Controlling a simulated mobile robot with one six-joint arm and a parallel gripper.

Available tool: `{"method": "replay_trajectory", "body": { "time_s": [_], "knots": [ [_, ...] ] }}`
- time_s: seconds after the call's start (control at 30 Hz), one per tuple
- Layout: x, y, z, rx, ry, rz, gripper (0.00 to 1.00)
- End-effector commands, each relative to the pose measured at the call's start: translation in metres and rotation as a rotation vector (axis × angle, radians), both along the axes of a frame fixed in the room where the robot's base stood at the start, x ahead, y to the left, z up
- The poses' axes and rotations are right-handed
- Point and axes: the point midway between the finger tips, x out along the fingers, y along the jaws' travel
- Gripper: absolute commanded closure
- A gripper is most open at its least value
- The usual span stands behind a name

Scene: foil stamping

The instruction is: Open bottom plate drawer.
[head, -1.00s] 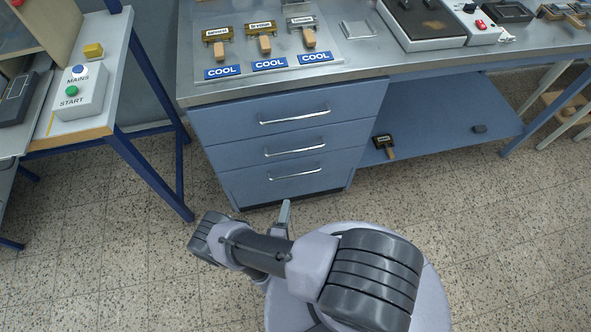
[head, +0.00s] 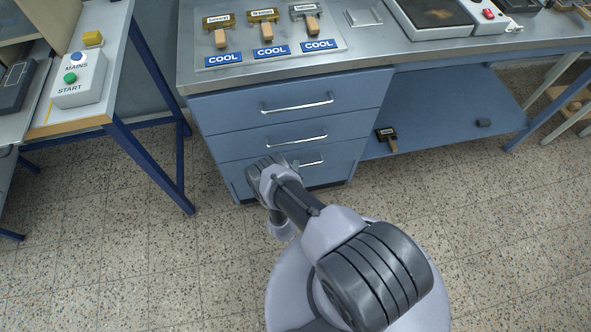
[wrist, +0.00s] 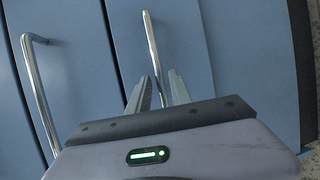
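The bottom drawer (head: 336,168) is the lowest of three blue drawers under the bench and looks shut. Its silver bar handle (head: 313,163) is partly hidden behind my arm in the head view. In the wrist view, the handle (wrist: 152,42) runs between the fingers of my gripper (wrist: 159,78). The fingers are apart, one on each side of the bar, with gaps showing. I cannot tell how deep the bar sits between them. In the head view my fingers are hidden by my wrist.
The middle drawer's handle (head: 297,138) and top drawer's handle (head: 297,106) are above. An open blue shelf (head: 440,112) with a wooden-handled stamp (head: 387,138) is on the right. A blue table leg (head: 160,165) stands left. The floor (head: 120,260) in front is clear.

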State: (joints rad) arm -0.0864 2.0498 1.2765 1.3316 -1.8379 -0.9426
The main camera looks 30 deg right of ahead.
Motion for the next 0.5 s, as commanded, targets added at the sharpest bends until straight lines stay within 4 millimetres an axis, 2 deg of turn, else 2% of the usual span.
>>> {"method": "replay_trajectory", "body": {
  "time_s": [0.03,0.1,0.5],
  "knots": [
    [0.0000,0.0001,0.0000,0.000,0.000,0.000,0.87],
    [-0.0001,0.0002,0.0000,0.000,0.000,0.000,1.00],
    [-0.0001,0.0003,-0.0001,0.000,0.000,0.000,1.00]
  ]
}}
